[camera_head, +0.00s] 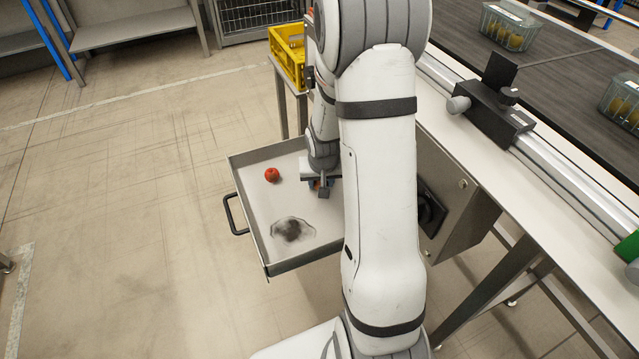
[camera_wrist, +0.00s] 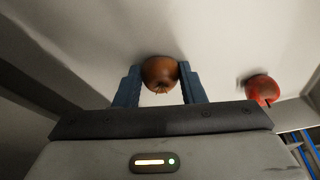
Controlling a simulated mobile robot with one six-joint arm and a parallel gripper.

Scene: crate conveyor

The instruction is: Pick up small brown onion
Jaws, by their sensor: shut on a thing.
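The small brown onion (camera_wrist: 160,72) is between the two blue fingers of my gripper (camera_wrist: 160,88) in the wrist view, with its root tuft towards the palm. My gripper is shut on it. In the head view my gripper (camera_head: 319,185) is low inside the open drawer (camera_head: 262,219), at its right side, and my arm hides most of the onion. I cannot tell whether the onion touches the drawer floor.
A red tomato-like item (camera_head: 271,174) lies in the drawer, left of my gripper; it also shows in the wrist view (camera_wrist: 262,89). A dark, crumpled clear thing (camera_head: 292,230) lies nearer the front. A yellow crate (camera_head: 287,52) stands behind. The conveyor (camera_head: 560,75) runs along the right.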

